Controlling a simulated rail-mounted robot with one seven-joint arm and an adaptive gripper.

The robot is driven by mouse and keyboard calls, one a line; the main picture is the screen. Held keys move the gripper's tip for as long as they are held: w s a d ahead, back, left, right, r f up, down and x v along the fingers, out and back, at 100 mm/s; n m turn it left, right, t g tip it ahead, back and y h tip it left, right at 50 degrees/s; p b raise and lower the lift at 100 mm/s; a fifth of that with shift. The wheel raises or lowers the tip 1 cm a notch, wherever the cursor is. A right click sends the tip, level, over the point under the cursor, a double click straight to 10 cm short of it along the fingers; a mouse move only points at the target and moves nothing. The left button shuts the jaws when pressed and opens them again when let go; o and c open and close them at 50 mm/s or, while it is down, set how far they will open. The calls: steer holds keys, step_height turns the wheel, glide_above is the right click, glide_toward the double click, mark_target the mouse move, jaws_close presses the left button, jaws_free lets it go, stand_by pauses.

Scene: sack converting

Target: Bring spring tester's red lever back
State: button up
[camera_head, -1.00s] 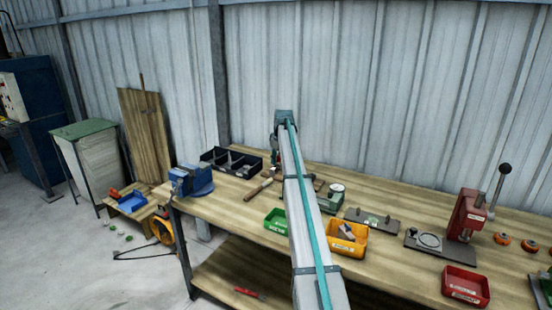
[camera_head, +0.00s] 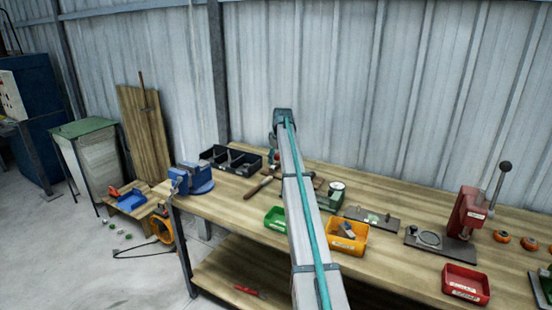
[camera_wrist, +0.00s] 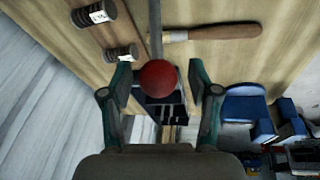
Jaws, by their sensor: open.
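The red ball knob (camera_wrist: 158,78) of the lever shows in the wrist view, at the end of a grey rod (camera_wrist: 155,28) that runs to the top edge. My gripper (camera_wrist: 160,84) is open, with one finger to the left of the knob and one to the right. Gaps show on both sides, so no grip is visible. The body of the spring tester is not clearly in the wrist view. In the head view my arm covers much of that part of the bench, and the knob cannot be made out there.
A wooden-handled tool (camera_wrist: 215,33) lies near the lever. On the bench (camera_head: 385,270) are a blue vise (camera_head: 190,179), a black divided bin (camera_head: 231,160), a yellow bin (camera_head: 346,236) and a red press (camera_head: 468,214).

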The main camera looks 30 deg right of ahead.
steer(key=v, duration=1.2)
